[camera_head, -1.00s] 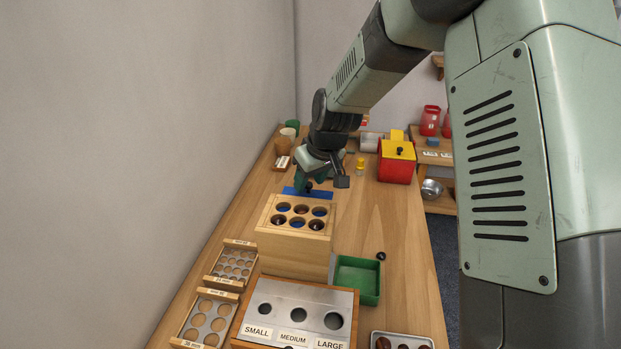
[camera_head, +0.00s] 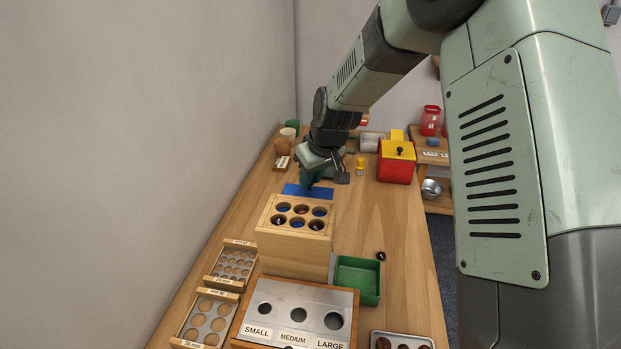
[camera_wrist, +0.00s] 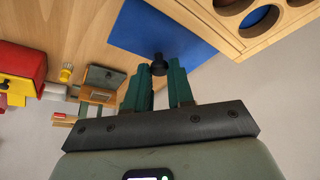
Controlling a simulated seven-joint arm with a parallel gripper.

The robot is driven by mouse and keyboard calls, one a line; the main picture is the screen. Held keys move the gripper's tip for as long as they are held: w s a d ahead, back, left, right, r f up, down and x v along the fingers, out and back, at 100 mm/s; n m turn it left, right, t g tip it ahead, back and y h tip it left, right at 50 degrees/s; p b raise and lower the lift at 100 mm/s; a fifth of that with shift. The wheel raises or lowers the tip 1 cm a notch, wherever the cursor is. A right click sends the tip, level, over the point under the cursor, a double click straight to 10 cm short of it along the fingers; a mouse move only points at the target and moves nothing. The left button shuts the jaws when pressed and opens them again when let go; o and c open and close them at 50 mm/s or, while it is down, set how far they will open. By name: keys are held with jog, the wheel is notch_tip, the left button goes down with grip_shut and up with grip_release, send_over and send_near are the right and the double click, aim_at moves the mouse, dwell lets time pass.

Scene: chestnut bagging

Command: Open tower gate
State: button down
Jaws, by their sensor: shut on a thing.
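The tower is a pale wooden block (camera_head: 294,247) with six round holes in its top. A flat blue gate plate (camera_head: 290,189) sticks out from its far side; it also shows in the wrist view (camera_wrist: 140,35). A small black knob (camera_wrist: 159,63) stands on the plate. My gripper (camera_head: 309,186) is over the plate, behind the tower in the head view. In the wrist view the green fingers of my gripper (camera_wrist: 158,73) are shut on the knob. Blue and reddish-brown show inside the holes. The fingers mostly hide the knob in the head view.
A green tray (camera_head: 358,279) stands right of the tower. A metal-topped sorting box (camera_head: 277,290) is in front, with sizing boards (camera_head: 208,315) to the left. A red box (camera_head: 396,170) with a yellow lid stands at the back right. The wall is close on the left.

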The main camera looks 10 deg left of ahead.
jog(key=w, duration=0.6)
jog(key=shift+w, duration=0.25)
jog(key=c, duration=1)
grip_release()
jog(key=v, duration=1.1)
jog(key=shift+f, duration=0.1)
